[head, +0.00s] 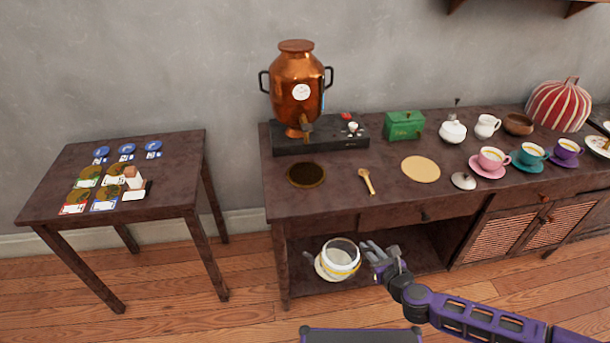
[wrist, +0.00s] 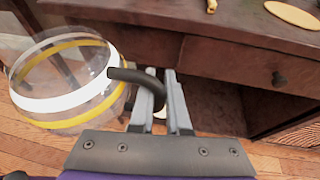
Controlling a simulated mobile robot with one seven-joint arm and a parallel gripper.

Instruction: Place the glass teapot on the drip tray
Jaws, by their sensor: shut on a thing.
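The glass teapot (head: 341,254) is clear with a white band and a yellow band. It hangs in front of the open lower shelf of the long cabinet, below the top. In the wrist view the teapot (wrist: 68,78) is at the left, and its dark curved handle passes between the fingers of my gripper (wrist: 163,88). My gripper (head: 372,252) is shut on this handle, at the teapot's right. A dark round disc with a thin brass rim, seemingly the drip tray (head: 307,175), lies empty on the cabinet top, in front of the copper urn.
The copper urn (head: 297,88) stands on a black base behind the disc. A wooden scoop (head: 367,181), a tan round mat (head: 421,169) and a small lid (head: 464,181) lie to the right. Cups (head: 491,158) stand farther right. A side table (head: 170,178) stands left, across a gap.

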